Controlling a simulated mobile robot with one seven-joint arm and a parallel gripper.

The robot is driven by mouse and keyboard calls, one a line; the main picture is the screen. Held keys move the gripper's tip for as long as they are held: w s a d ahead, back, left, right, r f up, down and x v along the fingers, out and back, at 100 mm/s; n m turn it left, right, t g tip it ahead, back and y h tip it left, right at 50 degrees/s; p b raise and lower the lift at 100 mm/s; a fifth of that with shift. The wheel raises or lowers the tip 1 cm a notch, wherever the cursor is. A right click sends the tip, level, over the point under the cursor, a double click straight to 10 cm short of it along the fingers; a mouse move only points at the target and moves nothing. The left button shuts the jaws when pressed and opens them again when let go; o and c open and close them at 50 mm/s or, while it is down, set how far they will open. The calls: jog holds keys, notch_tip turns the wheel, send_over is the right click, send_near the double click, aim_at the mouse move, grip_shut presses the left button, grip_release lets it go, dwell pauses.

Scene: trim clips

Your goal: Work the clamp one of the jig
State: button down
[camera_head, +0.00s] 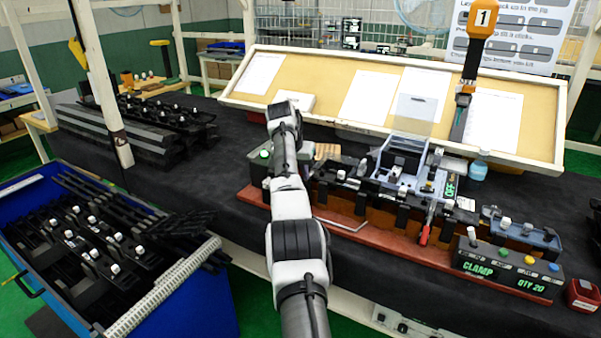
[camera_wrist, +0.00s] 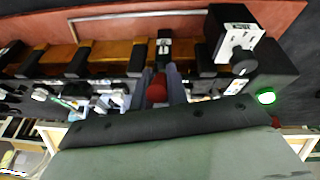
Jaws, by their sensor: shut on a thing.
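The jig is a long reddish-brown base (camera_head: 375,234) with black blocks and orange-brown parts along it, on the dark table. In the wrist view, my gripper (camera_wrist: 159,84) has its two grey fingers close together on a small red handle (camera_wrist: 157,92), which looks like a clamp handle. In the head view my arm hides my gripper and this handle. Another red-handled lever (camera_head: 425,235) stands at the front middle of the jig, apart from my arm.
A black box labelled CLAMP (camera_head: 505,270) with coloured buttons stands at the jig's right end. A green-lit button (camera_wrist: 266,96) is near my gripper. A blue bin (camera_head: 28,182) of black parts is at left. A sloped board (camera_head: 335,88) rises behind the jig.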

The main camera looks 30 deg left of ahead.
dwell(0.3)
jog(key=c, duration=1.4)
grip_release()
jog(key=shift+f, duration=0.1)
jog(key=b+v, duration=0.2)
jog(key=v, duration=1.2)
jog(key=shift+f, duration=0.1)
